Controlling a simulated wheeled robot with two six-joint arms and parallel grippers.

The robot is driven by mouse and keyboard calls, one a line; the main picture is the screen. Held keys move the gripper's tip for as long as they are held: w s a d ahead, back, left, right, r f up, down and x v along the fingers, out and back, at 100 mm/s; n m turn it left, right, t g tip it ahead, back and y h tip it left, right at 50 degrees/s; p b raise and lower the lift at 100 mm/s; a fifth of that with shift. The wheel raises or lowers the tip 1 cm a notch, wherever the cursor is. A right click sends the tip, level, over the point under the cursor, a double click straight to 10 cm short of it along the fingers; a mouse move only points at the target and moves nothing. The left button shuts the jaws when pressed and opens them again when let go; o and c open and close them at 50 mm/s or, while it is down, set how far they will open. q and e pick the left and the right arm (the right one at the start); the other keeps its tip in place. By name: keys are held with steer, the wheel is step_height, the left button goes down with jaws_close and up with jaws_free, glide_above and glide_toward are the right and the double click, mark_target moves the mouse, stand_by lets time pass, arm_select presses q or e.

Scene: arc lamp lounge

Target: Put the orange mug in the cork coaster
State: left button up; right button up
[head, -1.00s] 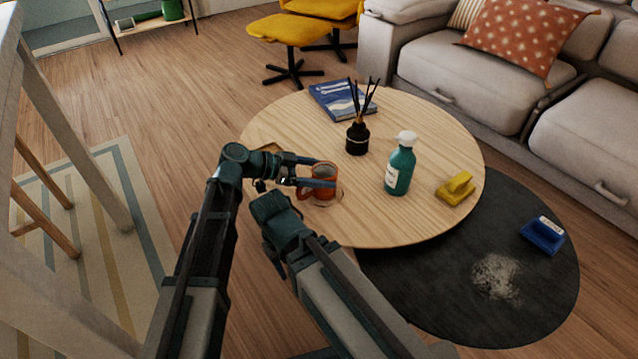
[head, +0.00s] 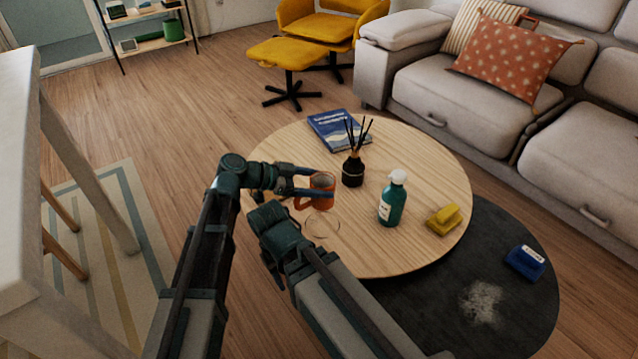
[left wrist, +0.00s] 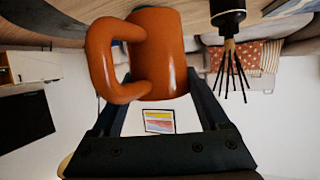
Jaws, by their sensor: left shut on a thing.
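The orange mug (head: 321,184) is held upright by its body above the near left part of the round table. My left gripper (head: 312,187) is shut on it.
On the wooden table (head: 400,240) stand a black reed diffuser (head: 353,172), a teal pump bottle (head: 391,202), a yellow object (head: 444,219) and a blue book (head: 339,130). A blue object (head: 526,262) lies on the dark rug. The table's near middle is clear.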

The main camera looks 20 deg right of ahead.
arm_select(q)
steer(key=shift+r, duration=0.45)
steer(key=a+f+n+t+y+b, duration=0.4)
steer(key=a+n+t, duration=0.55)
steer(key=a, duration=0.45)
steer(key=b, duration=0.1)
glide_above(268, 193)
steer(key=f, duration=0.2)
steer(key=shift+r+m, duration=0.15)
steer(key=shift+m, duration=0.1)
steer(key=shift+b, duration=0.3)
step_height(268, 193, down, 4)
steer(key=b, duration=0.3)
steer(key=shift+r, duration=0.25)
